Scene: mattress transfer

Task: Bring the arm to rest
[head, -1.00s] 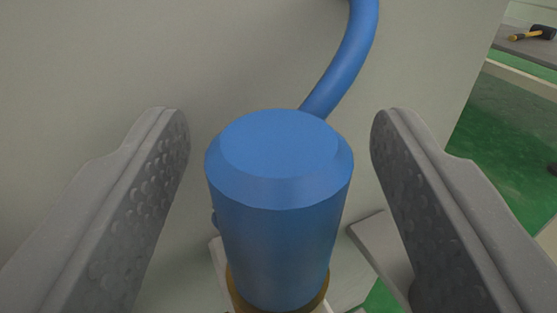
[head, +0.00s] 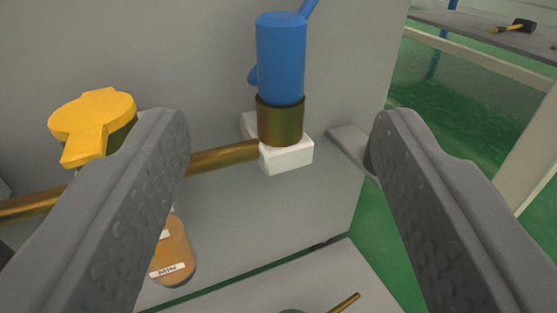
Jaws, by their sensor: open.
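My gripper (head: 277,140) is open, with one grey finger at the left and one at the right of the head view. Nothing is held between the fingers. A blue cylinder (head: 281,60) with a brass collar (head: 281,120) stands upright on a white block (head: 287,156), apart from the fingers and farther off. A blue hose runs up from its top.
A brass pipe (head: 222,157) runs left from the white block, by a yellow handle (head: 92,116). An orange-brown labelled piece (head: 174,252) is partly behind the left finger. A table (head: 480,32) with a mallet (head: 514,27) stands at upper right. Green floor (head: 450,95) is open at right.

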